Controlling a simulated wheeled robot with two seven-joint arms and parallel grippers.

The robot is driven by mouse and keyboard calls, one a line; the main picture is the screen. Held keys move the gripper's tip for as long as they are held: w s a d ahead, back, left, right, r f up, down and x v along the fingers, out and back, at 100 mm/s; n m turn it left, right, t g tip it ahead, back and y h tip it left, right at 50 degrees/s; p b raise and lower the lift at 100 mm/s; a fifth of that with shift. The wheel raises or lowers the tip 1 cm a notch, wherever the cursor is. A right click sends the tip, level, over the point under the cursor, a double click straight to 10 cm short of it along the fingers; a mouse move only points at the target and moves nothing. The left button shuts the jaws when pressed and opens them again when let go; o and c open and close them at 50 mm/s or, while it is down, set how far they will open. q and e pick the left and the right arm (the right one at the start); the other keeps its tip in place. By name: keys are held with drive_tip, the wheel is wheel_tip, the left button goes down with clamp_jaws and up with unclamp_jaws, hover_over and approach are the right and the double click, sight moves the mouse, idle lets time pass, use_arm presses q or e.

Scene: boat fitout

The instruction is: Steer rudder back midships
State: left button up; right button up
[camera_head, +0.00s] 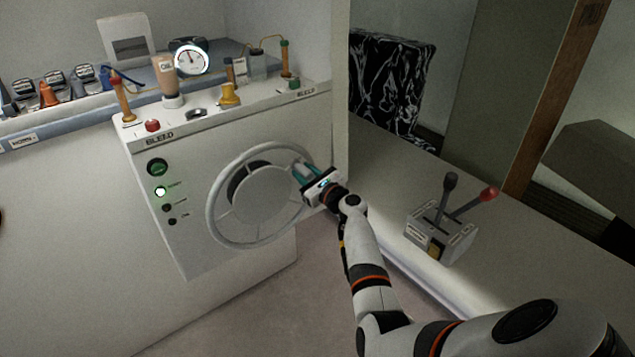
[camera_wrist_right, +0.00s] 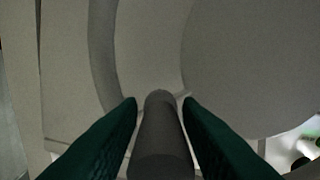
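The large pale wheel (camera_head: 210,208) stands on the front face of the white console, with a dark hub area behind its round centre plate. My right gripper (camera_head: 304,172) is at the wheel's upper right rim. In the right wrist view, its two dark green fingers (camera_wrist_right: 161,106) lie close along both sides of a dark grey cylindrical handle (camera_wrist_right: 162,140), with little or no gap. The wheel's pale rim (camera_wrist_right: 104,55) shows behind it. A round white gauge (camera_head: 190,60) with a dark needle stands on top of the console; its marks are too small to read. My left gripper is not in view.
The white console (camera_head: 165,240) carries a green button (camera_head: 157,167), a red button (camera_head: 152,125), a bottle (camera_head: 166,80) and small fittings. A lever box (camera_head: 440,230) with black and red-tipped levers sits on the ledge right of my right arm. Floor (camera_head: 250,310) below the wheel is clear.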

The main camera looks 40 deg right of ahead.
drive_tip(key=s, duration=1.1)
drive_tip(key=shift+d, duration=0.25)
idle(0.3)
drive_tip(key=s+a+f+n+g, duration=0.3)
drive_tip(key=s+a+f+n, duration=0.15)
drive_tip(key=f, duration=0.65)
drive_tip(key=s+a+f+n+g, duration=0.3)
drive_tip(key=s+f+n, duration=0.15)
drive_tip(key=f, duration=0.65)
drive_tip(key=s+a+f+n+g, duration=0.3)
drive_tip(key=a+f+n, duration=0.15)
drive_tip(key=f, duration=0.65)
drive_tip(key=s+a+f+n+g, duration=0.2)
drive_tip(key=s+f+n, duration=0.4)
drive_tip(key=s, duration=0.6)
drive_tip(key=s+a+f+n+g, duration=0.3)
drive_tip(key=s+f+n, duration=0.3)
drive_tip(key=s, duration=0.7)
drive_tip(key=s+a+f+n+g, duration=0.2)
drive_tip(key=s+f+n+g, duration=0.1)
drive_tip(key=s+f+n, duration=0.4)
drive_tip(key=s+n, duration=0.3)
drive_tip(key=s, duration=0.3)
drive_tip(key=shift+a+h, duration=0.3)
